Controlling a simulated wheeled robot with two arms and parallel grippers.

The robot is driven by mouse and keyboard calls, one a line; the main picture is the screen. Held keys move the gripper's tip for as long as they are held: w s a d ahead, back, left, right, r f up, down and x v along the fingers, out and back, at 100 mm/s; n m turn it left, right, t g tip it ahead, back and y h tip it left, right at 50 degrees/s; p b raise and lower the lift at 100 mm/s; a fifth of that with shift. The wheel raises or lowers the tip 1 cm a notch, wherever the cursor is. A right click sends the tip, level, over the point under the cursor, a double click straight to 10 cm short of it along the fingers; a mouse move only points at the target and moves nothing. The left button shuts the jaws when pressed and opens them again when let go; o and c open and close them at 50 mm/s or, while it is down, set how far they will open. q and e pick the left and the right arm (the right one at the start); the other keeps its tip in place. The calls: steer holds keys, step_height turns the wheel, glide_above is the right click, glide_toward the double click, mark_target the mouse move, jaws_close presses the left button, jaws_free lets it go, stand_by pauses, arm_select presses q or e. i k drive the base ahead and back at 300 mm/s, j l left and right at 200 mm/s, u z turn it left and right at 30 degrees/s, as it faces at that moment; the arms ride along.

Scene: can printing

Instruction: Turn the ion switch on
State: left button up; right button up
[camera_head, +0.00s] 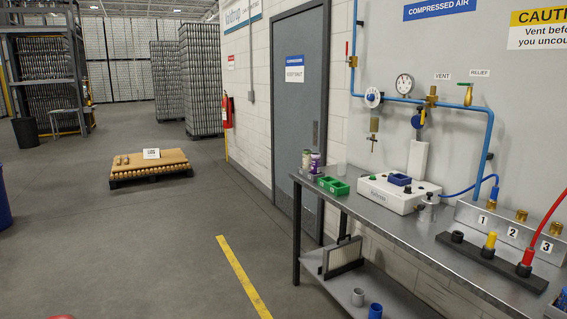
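A white box (388,193) sits on the grey metal bench (375,224) at the right. Small controls show on its top, including a dark round one (407,190).
Green trays (333,185) and small jars (315,163) stand at the bench's left end. Blue air piping (487,150) runs down the wall behind. A red hose (553,222) and numbered ports are at the right. Open floor (170,240) lies left of the bench.

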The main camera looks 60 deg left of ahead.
mark_target(409, 189)
steer(key=j+u, duration=0.1)
steer(key=j, duration=0.4)
steer(key=j+u, duration=0.1)
steer(key=j, duration=0.45)
steer(key=j+u, duration=0.1)
steer(key=j, duration=0.4)
steer(key=i+j+u, duration=0.15)
steer(key=j, duration=0.35)
steer(key=j+u, duration=0.1)
steer(key=j, duration=0.45)
steer(key=i+j+u, duration=0.1)
steer(key=j, duration=0.4)
steer(key=i+j+u, duration=0.1)
steer(key=j, duration=0.4)
steer(key=i+j+u, duration=0.1)
steer(key=j, duration=0.35)
steer(key=i, duration=0.1)
